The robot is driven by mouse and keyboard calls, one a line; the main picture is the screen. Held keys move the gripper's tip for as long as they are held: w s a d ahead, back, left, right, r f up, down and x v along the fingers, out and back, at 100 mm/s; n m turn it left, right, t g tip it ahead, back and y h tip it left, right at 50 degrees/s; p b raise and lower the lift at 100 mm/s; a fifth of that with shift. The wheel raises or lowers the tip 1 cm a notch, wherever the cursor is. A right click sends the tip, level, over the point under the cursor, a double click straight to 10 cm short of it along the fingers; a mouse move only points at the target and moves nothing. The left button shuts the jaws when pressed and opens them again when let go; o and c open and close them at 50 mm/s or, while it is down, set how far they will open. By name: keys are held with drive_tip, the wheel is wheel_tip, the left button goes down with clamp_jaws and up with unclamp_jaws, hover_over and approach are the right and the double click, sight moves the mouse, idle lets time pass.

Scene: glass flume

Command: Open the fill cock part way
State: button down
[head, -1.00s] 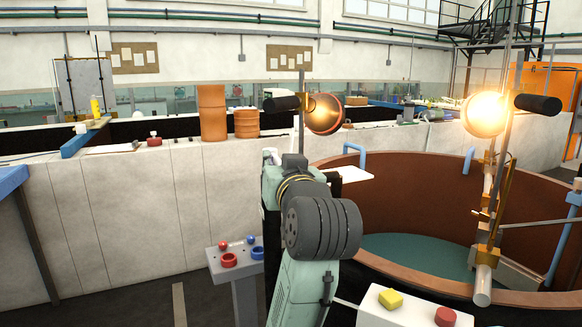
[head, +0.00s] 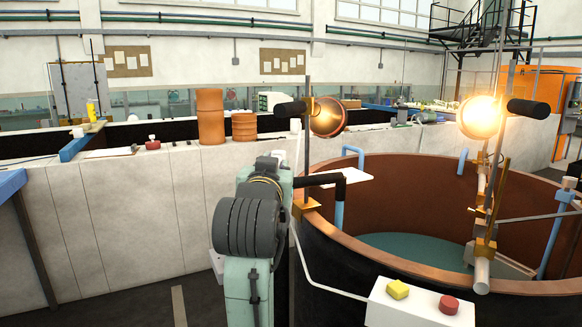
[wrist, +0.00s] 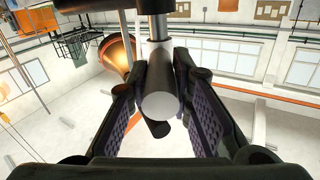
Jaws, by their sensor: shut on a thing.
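A vertical metal rod (wrist: 158,27) rises just behind the cylinder. I take the cylinder to be the fill cock's handle, but the cock's body and how far it is turned cannot be made out. In the head view my arm hides the gripper.
Two copper lamps hang over the tub, one at left (head: 328,117), one lit at right (head: 482,116). A white box (head: 420,302) with yellow and red buttons stands in front. Orange drums (head: 210,117) stand on the wall behind. Bare floor shows at lower left.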

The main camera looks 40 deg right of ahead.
drive_tip(key=shift+w+a+m+g+h, duration=0.25)
drive_tip(key=shift+w+m+g+h, duration=0.05)
drive_tip(key=shift+m+g+h, duration=0.3)
drive_tip(key=shift+w+a+m+g+h, duration=0.35)
drive_tip(key=shift+m+g+h, duration=0.1)
drive_tip(key=shift+g, duration=0.3)
drive_tip(key=shift+w+a+m+g+h, duration=0.2)
drive_tip(key=shift+w+m+g+h, duration=0.1)
drive_tip(key=shift+m+g+h, duration=0.3)
drive_tip(key=shift+r, duration=0.1)
drive_tip(key=c, duration=1.4)
unclamp_jaws()
drive_tip(key=shift+c, duration=0.2)
drive_tip(key=v, duration=1.2)
drive_tip(key=shift+c, duration=0.2)
